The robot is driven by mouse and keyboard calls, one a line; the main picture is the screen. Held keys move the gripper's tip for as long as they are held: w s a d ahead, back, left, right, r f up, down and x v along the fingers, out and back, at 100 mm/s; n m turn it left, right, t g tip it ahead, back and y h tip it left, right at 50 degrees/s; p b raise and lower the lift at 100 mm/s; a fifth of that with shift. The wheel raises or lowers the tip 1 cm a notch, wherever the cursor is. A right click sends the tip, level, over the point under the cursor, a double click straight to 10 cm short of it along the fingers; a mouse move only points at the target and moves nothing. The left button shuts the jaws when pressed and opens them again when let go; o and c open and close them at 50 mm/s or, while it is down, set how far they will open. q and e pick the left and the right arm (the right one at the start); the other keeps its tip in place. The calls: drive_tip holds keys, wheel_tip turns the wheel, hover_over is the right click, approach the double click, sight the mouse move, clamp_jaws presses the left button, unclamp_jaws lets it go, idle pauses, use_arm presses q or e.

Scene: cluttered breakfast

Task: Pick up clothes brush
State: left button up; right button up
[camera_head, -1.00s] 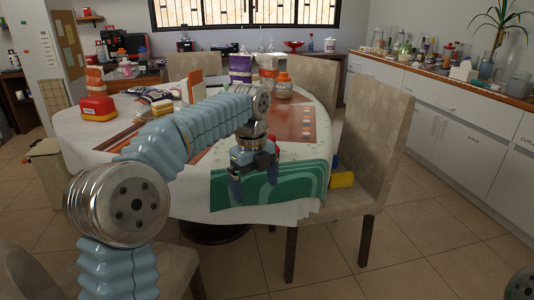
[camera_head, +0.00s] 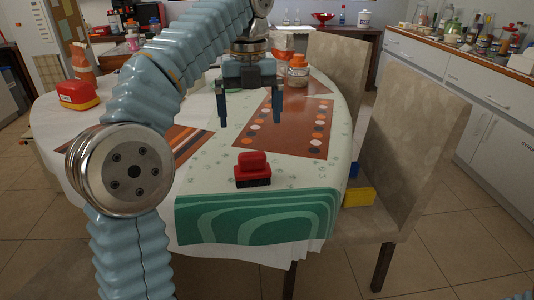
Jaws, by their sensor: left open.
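The clothes brush (camera_head: 253,168) has a red top and handle over dark bristles. It rests on the near part of the table (camera_head: 205,190), just behind a green patterned cloth (camera_head: 262,216). My left gripper (camera_head: 250,122) is open and empty, with its two dark fingers pointing down. In the picture it hangs above and beyond the brush, apart from it. My right gripper is not in view.
A red and yellow box (camera_head: 77,95) stands at the table's left. Jars (camera_head: 298,72) stand at the back. A chair (camera_head: 405,150) with a yellow and blue item (camera_head: 358,196) on its seat is at the right. The table around the brush is clear.

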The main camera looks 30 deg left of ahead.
sight(252, 165)
use_arm(q)
drive_tip(key=f, duration=0.2)
drive_tip(key=f+b, duration=0.1)
drive_tip(key=f, duration=0.2)
drive_tip(key=f+b, duration=0.1)
drive_tip(key=f, duration=0.2)
drive_tip(key=shift+w, duration=0.3)
wheel_tip(252, 165, down, 6)
drive_tip(key=shift+a+r+b, duration=0.15)
drive_tip(key=shift+b, duration=0.4)
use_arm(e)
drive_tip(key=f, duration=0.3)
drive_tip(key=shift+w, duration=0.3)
use_arm(q)
drive_tip(key=shift+c, duration=0.3)
drive_tip(key=c, duration=0.7)
